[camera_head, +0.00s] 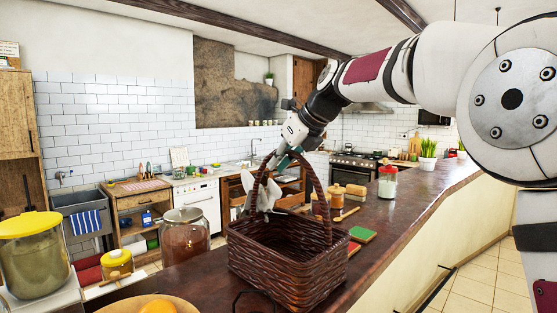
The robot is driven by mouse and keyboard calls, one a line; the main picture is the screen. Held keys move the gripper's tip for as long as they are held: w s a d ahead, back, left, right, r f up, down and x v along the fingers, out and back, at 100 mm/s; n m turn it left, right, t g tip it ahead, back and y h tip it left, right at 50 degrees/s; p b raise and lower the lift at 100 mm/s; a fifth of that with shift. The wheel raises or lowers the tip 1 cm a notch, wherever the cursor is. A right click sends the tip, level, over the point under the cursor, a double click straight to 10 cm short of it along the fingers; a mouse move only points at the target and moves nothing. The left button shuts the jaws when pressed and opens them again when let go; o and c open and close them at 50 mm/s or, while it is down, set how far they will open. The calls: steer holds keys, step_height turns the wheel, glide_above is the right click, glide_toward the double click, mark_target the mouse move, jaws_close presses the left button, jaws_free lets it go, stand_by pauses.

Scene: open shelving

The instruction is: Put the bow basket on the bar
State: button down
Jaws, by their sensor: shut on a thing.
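The bow basket (287,262) is a dark brown wicker basket with a tall arched handle and a pale bow on its far left side. It is upright at or just above the dark bar (200,277); I cannot tell whether its base touches the surface. My gripper (279,157) comes down from the upper right and is shut on the basket's handle, near the top left of the arch. The fingertips are small and partly hidden by the handle.
A glass jar (185,236) stands left of the basket. Yellow-lidded jars (30,255) stand at far left, and a plate with an orange fruit (158,307) is in front. A green-topped item (362,234) and a red-lidded jar (388,182) lie to the right. The bar's right end is mostly clear.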

steer(key=shift+f, duration=0.1)
steer(key=c, duration=1.7)
jaws_free()
steer(key=shift+f, duration=0.1)
steer(key=shift+o, duration=0.2)
steer(key=shift+s+d+r, duration=0.2)
steer(key=shift+d+r, duration=0.05)
steer(key=shift+r, duration=0.2)
steer(key=b+v, duration=0.2)
steer(key=v, duration=0.8)
steer(key=shift+s+d+r, duration=0.15)
steer(key=shift+s+r, duration=0.05)
steer(key=shift+r, duration=0.05)
steer(key=shift+s+r, duration=0.1)
